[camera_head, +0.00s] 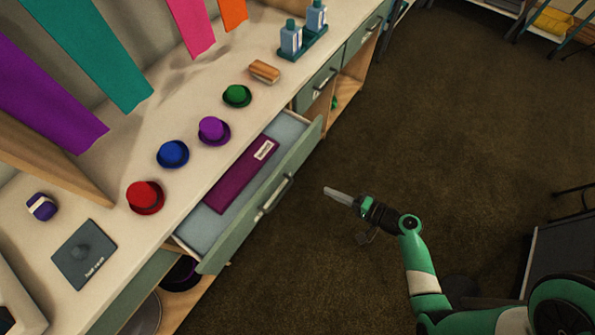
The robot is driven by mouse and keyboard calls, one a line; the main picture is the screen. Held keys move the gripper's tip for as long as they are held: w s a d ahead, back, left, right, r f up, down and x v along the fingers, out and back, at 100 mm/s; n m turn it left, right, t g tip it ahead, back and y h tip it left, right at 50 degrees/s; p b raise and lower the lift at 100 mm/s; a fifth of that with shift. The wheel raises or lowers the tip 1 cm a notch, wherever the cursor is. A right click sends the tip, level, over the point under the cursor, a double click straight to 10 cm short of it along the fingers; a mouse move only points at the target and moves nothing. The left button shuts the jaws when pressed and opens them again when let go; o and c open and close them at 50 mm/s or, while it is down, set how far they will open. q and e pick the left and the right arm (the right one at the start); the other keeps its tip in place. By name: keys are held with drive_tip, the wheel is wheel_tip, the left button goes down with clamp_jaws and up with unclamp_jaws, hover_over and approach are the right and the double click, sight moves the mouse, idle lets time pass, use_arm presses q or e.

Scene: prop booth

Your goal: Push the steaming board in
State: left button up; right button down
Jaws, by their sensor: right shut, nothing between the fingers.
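The steaming board (203,229) is pulled out from under the counter top like a drawer. It has a pale blue surface and a green front panel (236,237) with a metal handle (275,195). A folded purple cloth (236,187) with a white label lies on it. My right gripper (332,192) is shut and empty over the open floor. It is to the right of the handle, apart from the front panel, with its fingers pointing toward it. My left gripper is out of view.
Red (145,196), blue (173,154), purple (214,130) and green (237,95) hats stand on the counter (150,240) above the board. A brush (264,71) and bottles in a tray (303,50) stand farther back. The brown floor (450,120) beside the counter is clear.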

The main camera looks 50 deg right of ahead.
drive_tip(key=shift+w+f+b, duration=0.7)
drive_tip(key=shift+w+b, duration=0.5)
drive_tip(key=shift+b, duration=1.9)
drive_tip(key=b, duration=0.2)
approach(289, 171)
drive_tip(key=x, duration=0.5)
drive_tip(key=shift+w+a+f, duration=0.15)
drive_tip(key=shift+a, duration=0.05)
drive_tip(key=shift+w, duration=0.55)
